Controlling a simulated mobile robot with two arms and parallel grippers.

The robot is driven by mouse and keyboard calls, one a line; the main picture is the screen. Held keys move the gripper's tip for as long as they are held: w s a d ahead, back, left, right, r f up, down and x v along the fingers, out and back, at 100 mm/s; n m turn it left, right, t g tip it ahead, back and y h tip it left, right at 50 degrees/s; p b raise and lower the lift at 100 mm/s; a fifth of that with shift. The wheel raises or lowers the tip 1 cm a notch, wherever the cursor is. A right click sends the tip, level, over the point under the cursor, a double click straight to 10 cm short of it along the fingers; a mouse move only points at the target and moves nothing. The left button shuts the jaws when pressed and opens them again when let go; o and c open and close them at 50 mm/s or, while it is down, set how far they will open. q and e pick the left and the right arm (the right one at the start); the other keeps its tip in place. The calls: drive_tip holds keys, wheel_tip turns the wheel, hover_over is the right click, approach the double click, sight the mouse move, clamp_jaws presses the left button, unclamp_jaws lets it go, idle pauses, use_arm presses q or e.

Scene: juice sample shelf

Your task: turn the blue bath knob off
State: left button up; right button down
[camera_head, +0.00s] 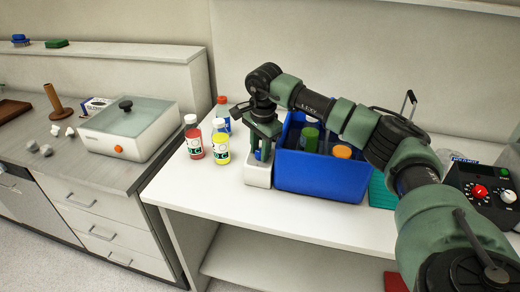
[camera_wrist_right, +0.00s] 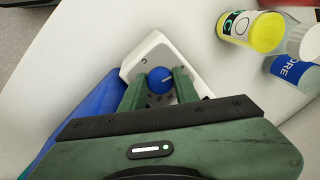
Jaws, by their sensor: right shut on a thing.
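The blue knob (camera_wrist_right: 160,80) is on a small white device (camera_wrist_right: 148,54) in the right wrist view. The device also shows in the head view (camera_head: 258,174), on the white table beside the blue crate. My right gripper (camera_wrist_right: 158,88) points down at the device, with one green finger on each side of the knob, and is shut on it. In the head view the gripper (camera_head: 262,151) hides the knob. The knob's pointer mark is too small to read surely. My left gripper is in neither view.
The blue crate (camera_head: 318,177) holding several bottles stands close right of the device. A red juice bottle (camera_head: 194,142) and a yellow one (camera_head: 220,146) stand to the left. A lidded white box (camera_head: 130,130) with an orange knob sits on the grey counter.

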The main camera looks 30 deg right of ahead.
drive_tip(key=c, duration=1.3)
unclamp_jaws()
drive_tip(key=shift+c, duration=0.2)
drive_tip(key=shift+r, duration=0.1)
drive_tip(key=r, duration=0.2)
drive_tip(key=r+b, duration=0.1)
drive_tip(key=r, duration=0.2)
drive_tip(key=s+r, duration=0.1)
drive_tip(key=r, duration=0.1)
drive_tip(key=shift+s+a+r+b, duration=0.1)
drive_tip(key=shift+a+r+b, duration=0.05)
drive_tip(key=shift+r+b, duration=0.15)
